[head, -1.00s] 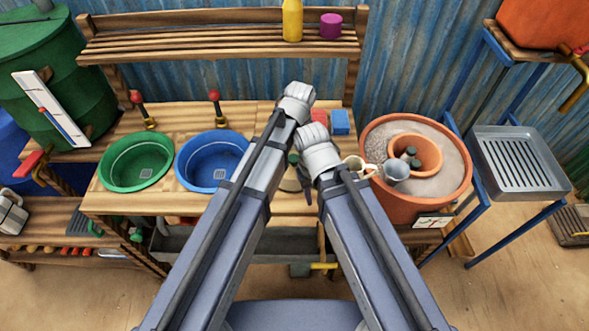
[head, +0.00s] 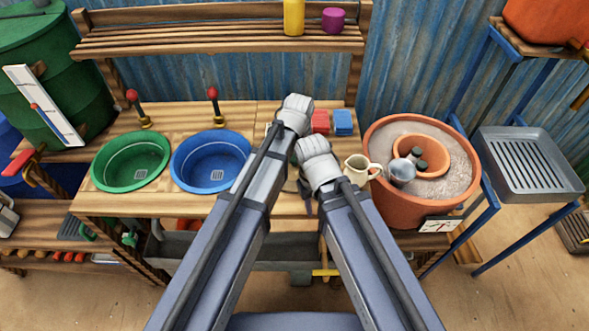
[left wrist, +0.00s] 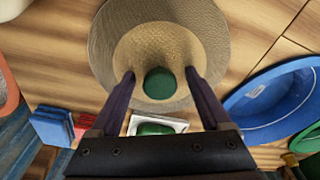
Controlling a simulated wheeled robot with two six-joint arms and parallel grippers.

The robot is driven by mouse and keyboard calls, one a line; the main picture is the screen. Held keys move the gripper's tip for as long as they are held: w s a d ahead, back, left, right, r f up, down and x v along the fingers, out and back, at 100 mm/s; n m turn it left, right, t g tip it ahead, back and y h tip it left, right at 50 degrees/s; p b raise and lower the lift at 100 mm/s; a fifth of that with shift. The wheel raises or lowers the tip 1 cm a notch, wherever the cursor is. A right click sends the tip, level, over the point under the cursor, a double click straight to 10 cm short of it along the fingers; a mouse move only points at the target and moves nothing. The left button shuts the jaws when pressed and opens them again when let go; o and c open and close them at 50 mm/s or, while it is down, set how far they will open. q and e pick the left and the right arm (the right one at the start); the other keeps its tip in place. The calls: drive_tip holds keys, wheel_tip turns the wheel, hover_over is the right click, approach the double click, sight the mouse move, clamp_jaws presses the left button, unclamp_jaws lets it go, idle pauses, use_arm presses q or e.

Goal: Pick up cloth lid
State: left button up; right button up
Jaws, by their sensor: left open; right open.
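The cloth lid (left wrist: 112,52) is a round, tan, woven disc with a raised middle and a green knob (left wrist: 159,83); it lies on the wooden bench. In the left wrist view my left gripper (left wrist: 160,74) is open, with one finger on each side of the knob; I cannot tell if they touch it. In the head view my arms hide most of the lid. My right gripper (head: 308,205) is open and empty, pointing down over the bench's front part, mostly covered by its own wrist.
Blue basin (head: 211,160) and green basin (head: 131,160) sit left. Red block (head: 320,121) and blue block (head: 342,122) lie behind the arms. A cream jug (head: 359,169) and a grey cup (head: 401,172) are near the large terracotta pot (head: 383,199) at right. A shelf (head: 215,45) spans the back.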

use_arm(q)
clamp_jaws()
idle(0.5)
